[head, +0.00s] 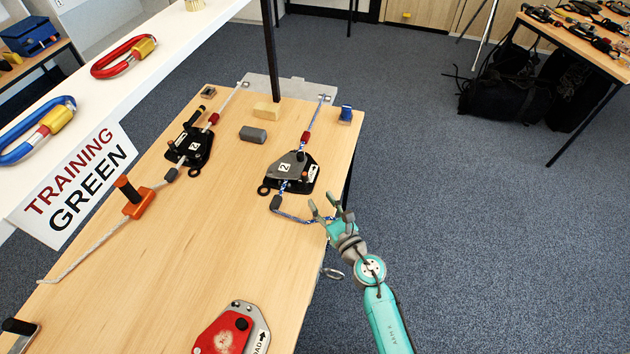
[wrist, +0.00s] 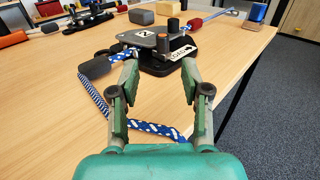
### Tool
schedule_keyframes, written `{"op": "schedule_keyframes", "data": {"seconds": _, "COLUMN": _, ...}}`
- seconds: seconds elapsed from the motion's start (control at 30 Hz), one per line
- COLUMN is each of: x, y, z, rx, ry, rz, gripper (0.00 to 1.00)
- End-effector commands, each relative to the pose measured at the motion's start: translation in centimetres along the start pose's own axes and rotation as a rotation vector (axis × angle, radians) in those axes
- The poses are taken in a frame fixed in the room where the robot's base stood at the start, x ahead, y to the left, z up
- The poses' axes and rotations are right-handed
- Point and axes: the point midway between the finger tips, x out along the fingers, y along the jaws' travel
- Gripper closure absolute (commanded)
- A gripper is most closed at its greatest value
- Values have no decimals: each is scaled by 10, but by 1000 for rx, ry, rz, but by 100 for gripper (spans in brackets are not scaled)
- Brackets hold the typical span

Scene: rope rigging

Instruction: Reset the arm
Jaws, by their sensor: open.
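My gripper (head: 325,209) is open, at the right edge of the wooden table, at the end of my teal arm. In the wrist view the jaws (wrist: 160,82) stand apart with nothing between their tips. A blue-and-white rope (head: 292,217) runs from a black rope device (head: 291,172) marked 2 toward my gripper. In the wrist view the rope (wrist: 150,127) passes below and behind the left finger, and the device (wrist: 160,45) sits beyond the fingertips. I cannot tell whether a finger touches the rope.
A red device (head: 228,332) lies at the near edge. A dark post (head: 269,50) rises at the back. A white shelf (head: 110,85) holds carabiners. Carpet (head: 450,200) is clear at right.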

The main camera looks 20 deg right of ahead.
Motion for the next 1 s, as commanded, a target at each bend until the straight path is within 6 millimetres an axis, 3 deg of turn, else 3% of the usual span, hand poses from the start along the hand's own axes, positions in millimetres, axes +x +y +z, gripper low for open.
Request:
{"op": "schedule_keyframes", "data": {"seconds": 0.23, "x": -2, "y": 1, "z": -1, "rx": 8, "ry": 1, "rz": 0, "gripper": 53}}
{"op": "schedule_keyframes", "data": {"seconds": 0.37, "x": -19, "y": 7, "z": -5, "rx": 104, "ry": 4, "rz": 1, "gripper": 53}}
{"op": "schedule_keyframes", "data": {"seconds": 0.63, "x": -113, "y": 34, "z": -13, "rx": 676, "ry": 10, "rz": -14, "gripper": 53}}
{"op": "schedule_keyframes", "data": {"seconds": 1.0, "x": -246, "y": 60, "z": 7, "rx": 1570, "ry": 3, "rz": -93, "gripper": 53}}
